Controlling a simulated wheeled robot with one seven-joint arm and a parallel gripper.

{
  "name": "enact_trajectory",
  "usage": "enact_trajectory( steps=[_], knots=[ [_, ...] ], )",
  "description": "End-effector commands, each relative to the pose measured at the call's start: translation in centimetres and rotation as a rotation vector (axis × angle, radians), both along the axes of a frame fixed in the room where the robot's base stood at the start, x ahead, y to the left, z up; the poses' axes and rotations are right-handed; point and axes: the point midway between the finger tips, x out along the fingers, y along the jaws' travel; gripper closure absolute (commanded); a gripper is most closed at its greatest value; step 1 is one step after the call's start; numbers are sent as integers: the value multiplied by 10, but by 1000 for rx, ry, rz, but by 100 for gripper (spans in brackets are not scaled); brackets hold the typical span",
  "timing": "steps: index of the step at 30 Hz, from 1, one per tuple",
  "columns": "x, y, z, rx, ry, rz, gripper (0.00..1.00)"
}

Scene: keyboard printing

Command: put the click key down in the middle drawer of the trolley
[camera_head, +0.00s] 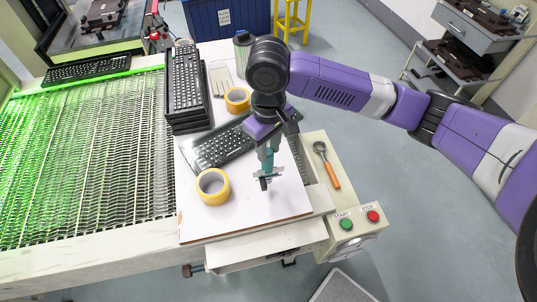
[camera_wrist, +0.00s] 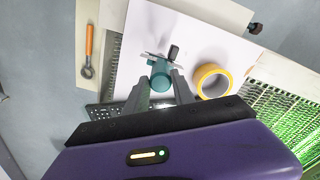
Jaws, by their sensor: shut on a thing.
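My gripper (camera_head: 268,150) is shut on a teal-handled tool with a metal crosspiece and a black end, which I take for the click key (camera_head: 266,172). It points down above the white board on the table. In the wrist view the click key (camera_wrist: 160,76) sits between the fingertips (camera_wrist: 161,84); whether its black end touches the board I cannot tell. The grey trolley (camera_head: 466,32) stands at the far upper right of the head view, far from my gripper. Dark parts lie on its upper and lower levels; its middle drawer I cannot clearly make out.
Yellow tape rolls (camera_head: 213,186) and a keyboard (camera_head: 222,147) lie near my gripper. Stacked keyboards (camera_head: 185,85) stand behind. An orange-handled tool (camera_head: 329,168) and a start/stop box (camera_head: 357,226) are to the right. Open grey floor (camera_head: 375,130) lies between table and trolley.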

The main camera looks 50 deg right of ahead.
Motion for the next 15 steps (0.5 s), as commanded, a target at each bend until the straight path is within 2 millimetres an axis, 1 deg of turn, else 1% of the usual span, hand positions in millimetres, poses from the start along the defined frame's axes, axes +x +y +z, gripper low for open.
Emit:
enact_trajectory(
  steps=[7,9,15],
  knots=[
    [-1,0,-31,0,4,-1,100],
    [0,0,-34,1,1,0,100],
    [0,0,-34,1,1,0,100]
  ],
)
